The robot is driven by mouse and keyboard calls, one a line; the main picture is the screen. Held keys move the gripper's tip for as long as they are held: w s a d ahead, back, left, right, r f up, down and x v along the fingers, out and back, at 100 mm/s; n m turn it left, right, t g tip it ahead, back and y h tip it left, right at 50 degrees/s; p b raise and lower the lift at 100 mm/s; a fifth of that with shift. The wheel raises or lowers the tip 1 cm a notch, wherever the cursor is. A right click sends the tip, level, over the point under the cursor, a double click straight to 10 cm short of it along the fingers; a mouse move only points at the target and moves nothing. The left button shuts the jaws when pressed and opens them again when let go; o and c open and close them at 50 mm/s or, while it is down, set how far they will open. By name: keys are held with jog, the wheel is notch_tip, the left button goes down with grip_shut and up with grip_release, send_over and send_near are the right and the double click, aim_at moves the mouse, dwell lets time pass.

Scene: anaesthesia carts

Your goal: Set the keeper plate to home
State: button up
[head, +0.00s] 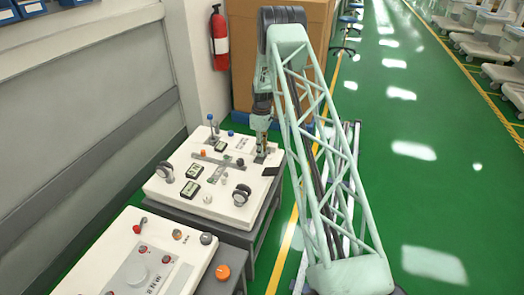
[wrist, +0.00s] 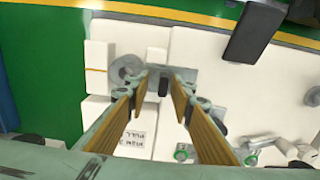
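My gripper (wrist: 160,92) points down over the far right part of the white panel, as the head view also shows (head: 262,142). Its two brown-padded fingers are apart. A small dark upright piece (wrist: 164,84) stands between the fingertips, with a gap visible on both sides. It rises from a grey plate (wrist: 184,77) on the panel, which I take to be the keeper plate; its markings cannot be read. A round grey part (wrist: 127,68) lies beside the plate. A label reading "PULL" (wrist: 136,141) shows upside down near the left finger.
The white panel (head: 165,190) carries black displays, round knobs, a slotted grey bar (head: 215,160) and blue-topped posts. A second white console (head: 110,255) stands in front. A dark block (wrist: 255,30) sits at the panel's edge. Green floor (head: 440,200) is clear to the right.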

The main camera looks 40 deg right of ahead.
jog(key=shift+r, duration=0.1)
notch_tip(320, 180, up, 12)
dwell(0.8)
dwell(0.3)
